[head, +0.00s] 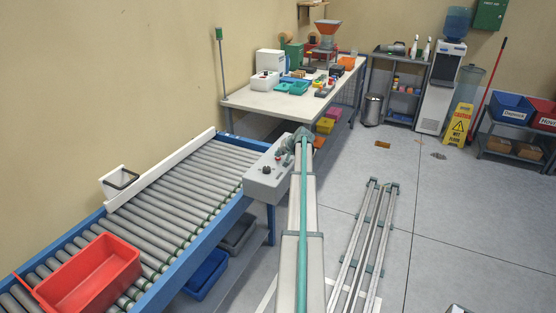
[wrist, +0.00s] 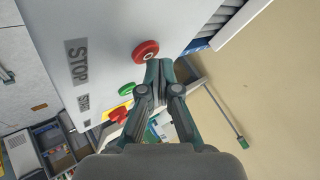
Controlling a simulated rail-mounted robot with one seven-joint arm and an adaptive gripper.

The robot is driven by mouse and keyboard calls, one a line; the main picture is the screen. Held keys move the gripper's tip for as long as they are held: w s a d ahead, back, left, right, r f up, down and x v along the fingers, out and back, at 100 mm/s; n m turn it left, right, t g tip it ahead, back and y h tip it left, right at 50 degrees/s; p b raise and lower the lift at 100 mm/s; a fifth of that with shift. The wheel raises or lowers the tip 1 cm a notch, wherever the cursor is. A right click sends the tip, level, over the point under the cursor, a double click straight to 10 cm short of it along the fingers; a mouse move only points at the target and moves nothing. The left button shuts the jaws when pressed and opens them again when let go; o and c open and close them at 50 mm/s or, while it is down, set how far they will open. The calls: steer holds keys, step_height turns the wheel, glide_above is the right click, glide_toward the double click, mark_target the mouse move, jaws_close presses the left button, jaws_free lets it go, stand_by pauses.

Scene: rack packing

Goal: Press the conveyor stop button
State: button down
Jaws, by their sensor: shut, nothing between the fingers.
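The grey control box (head: 263,183) is mounted at the right end of the roller conveyor. In the wrist view, its face (wrist: 100,30) carries a large red button (wrist: 146,50) in line with a STOP label (wrist: 77,62). A green button (wrist: 127,90) sits below, near a second label, and another red button (wrist: 118,115) stands by a yellow patch. My gripper (wrist: 158,64) is shut and empty, its tips at the lower right edge of the large red button. I cannot tell whether they touch it. In the head view my gripper (head: 301,136) is over the box's far end.
The roller conveyor (head: 178,193) runs along the left wall, with a red crate (head: 92,277) at its near end. A cluttered workbench (head: 282,103) stands behind the box. Rails (head: 366,235) lie on the floor at right. A wet-floor sign (head: 459,123) stands farther back.

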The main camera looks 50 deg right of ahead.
mark_target(279, 158)
steer(key=shift+f+b, duration=0.4)
steer(key=shift+f, duration=0.05)
stand_by(0.5)
steer(key=shift+r, duration=0.8)
steer(key=shift+r, duration=0.15)
steer(key=shift+r+p, duration=0.75)
steer(key=shift+r, duration=1.65)
steer(key=shift+f, duration=0.1)
